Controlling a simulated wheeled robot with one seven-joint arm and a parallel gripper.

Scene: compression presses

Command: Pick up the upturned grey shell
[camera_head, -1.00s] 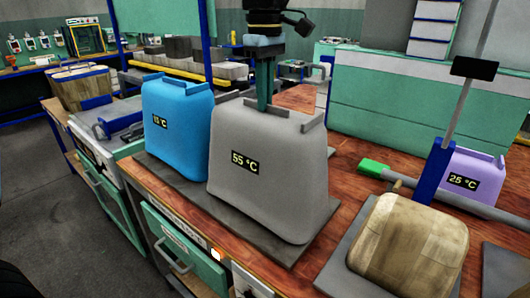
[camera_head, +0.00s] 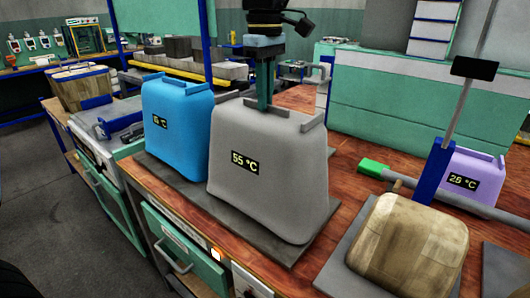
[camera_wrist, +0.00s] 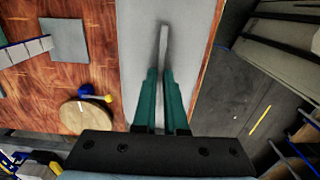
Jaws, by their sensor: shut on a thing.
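The grey shell (camera_head: 268,175) stands upturned on a dark mat, with a "55 °C" label on its front. Raised ribs run along its top. My gripper (camera_head: 264,105) reaches down from above, at the shell's top. In the wrist view my gripper (camera_wrist: 161,78) has its two green fingers closed on either side of a thin rib of the grey shell (camera_wrist: 140,38). The shell appears to rest on the mat. The exact contact of the fingertips is partly hidden by the rib in the head view.
A blue shell (camera_head: 176,118) stands close on the left. A purple shell (camera_head: 470,175) stands further right. Drawers (camera_head: 180,240) are below the table front.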

